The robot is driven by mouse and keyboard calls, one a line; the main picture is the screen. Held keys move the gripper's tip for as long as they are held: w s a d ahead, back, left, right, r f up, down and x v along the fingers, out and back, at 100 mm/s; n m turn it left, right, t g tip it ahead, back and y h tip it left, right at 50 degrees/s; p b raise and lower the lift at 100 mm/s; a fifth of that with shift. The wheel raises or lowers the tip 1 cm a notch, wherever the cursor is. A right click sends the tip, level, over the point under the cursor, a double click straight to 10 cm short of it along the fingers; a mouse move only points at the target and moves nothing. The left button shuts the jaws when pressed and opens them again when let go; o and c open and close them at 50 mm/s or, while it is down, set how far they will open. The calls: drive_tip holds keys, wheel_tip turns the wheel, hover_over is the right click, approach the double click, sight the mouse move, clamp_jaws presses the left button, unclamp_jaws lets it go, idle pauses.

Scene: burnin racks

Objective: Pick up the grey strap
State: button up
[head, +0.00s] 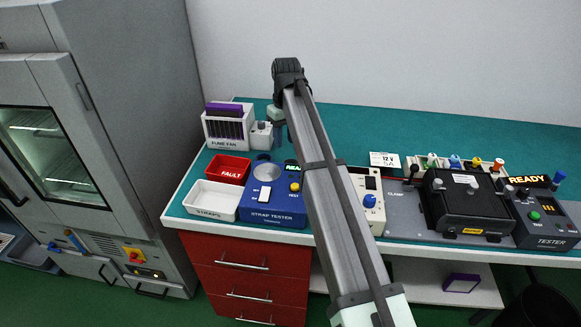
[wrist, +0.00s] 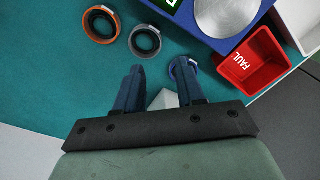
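The grey strap (wrist: 144,40), a dark-centred ring, lies on the teal bench top in the wrist view, just beyond my fingertips. An orange strap (wrist: 101,24) lies to its left. A blue strap (wrist: 183,68) lies to the right, partly hidden behind my right finger. My gripper (wrist: 158,72) is open, its two blue fingers apart, with no strap between them. A pale block shows between the finger bases. In the head view my gripper (head: 278,114) hangs over the back left of the bench; I cannot make out the grey strap clearly there.
The blue strap tester (head: 273,205), red fault bin (head: 228,168) and white straps bin (head: 211,200) stand at the bench's left front. A fuse box (head: 228,128) stands behind them. My arm crosses the bench. A black unit (head: 468,205) and tester stand at right.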

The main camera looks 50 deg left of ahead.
wheel_tip(320, 180, down, 10)
drive_tip(key=shift+s+d+r, duration=0.1)
drive_tip(key=shift+s+d, duration=0.05)
idle(0.5)
drive_tip(key=shift+c, duration=0.3)
clamp_jaws()
